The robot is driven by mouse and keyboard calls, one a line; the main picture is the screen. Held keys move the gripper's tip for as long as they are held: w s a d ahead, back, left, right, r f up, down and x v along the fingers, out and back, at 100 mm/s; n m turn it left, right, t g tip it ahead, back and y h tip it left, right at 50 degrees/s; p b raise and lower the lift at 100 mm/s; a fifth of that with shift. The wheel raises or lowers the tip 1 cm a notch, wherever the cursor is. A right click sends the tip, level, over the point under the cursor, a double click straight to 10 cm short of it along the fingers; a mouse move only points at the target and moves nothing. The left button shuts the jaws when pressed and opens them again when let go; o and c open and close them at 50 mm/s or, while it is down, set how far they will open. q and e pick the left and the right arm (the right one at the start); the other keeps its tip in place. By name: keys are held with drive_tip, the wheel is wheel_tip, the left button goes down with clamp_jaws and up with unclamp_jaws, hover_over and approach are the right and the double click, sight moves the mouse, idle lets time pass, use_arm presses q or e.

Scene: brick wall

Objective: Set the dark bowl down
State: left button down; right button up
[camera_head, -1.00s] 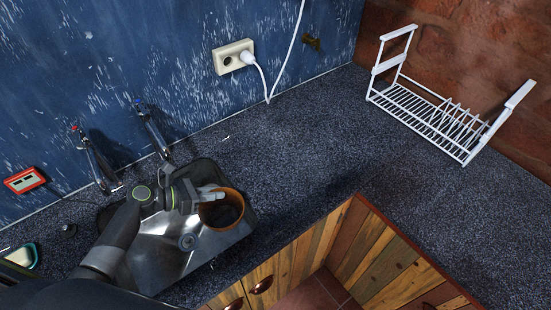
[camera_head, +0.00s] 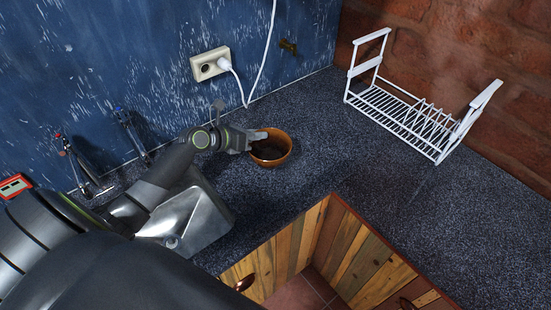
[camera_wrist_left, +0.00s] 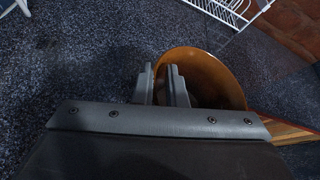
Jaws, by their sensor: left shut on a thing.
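The bowl (camera_head: 272,150) has an orange-brown rim and a dark inside. In the head view it is over the dark speckled counter, to the right of the sink. My left gripper (camera_head: 258,136) is shut on the bowl's left rim. In the left wrist view, the bowl (camera_wrist_left: 212,68) shows its orange-brown wall beside the fingers of my left gripper (camera_wrist_left: 161,82). I cannot tell whether the bowl's base touches the counter. My right gripper is not in view.
A white dish rack (camera_head: 398,122) stands on the counter at the right. The metal sink (camera_head: 205,218) is at the left, with taps (camera_head: 132,133) behind it. A socket (camera_head: 210,64) with a plug and white cable is on the blue wall. Counter (camera_head: 310,135) between bowl and rack is clear.

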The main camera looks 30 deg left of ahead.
use_arm(q)
drive_tip(key=shift+w+d+f, duration=0.1)
drive_tip(key=shift+w, duration=0.15)
wheel_tip(320, 180, down, 6)
drive_tip(key=shift+f+b, duration=0.1)
drive_tip(key=shift+b, duration=0.4)
wheel_tip(320, 180, down, 2)
drive_tip(key=shift+f+b, duration=0.2)
drive_tip(key=shift+b, duration=0.1)
drive_tip(key=shift+f, duration=0.45)
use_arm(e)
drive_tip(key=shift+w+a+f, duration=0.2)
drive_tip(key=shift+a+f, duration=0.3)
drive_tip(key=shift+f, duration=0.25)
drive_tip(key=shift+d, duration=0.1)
use_arm(q)
drive_tip(key=c, duration=1.5)
unclamp_jaws()
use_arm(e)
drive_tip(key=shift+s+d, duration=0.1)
